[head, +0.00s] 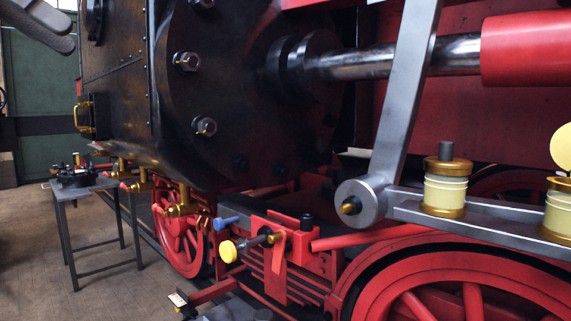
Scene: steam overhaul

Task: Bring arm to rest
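Part of my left arm with its gripper (42,24) shows as dark grey rounded shapes cut off by the top left corner. It is apart from the locomotive and nothing is visibly held in it. Whether its fingers are open or shut does not show. My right gripper is not in view. The steam locomotive fills most of the view, with a black cylinder block (240,95), a steel piston rod (390,62) and a grey upright lever (405,90) joined to a horizontal rod (470,222).
A small dark metal table (85,186) with fittings on it stands at the left. Brass-coloured cocks (180,208) stick out under the cylinder. Red wheels (470,285) and a red bracket with a yellow-ended part (228,251) are low down. The floor (35,260) at left is clear.

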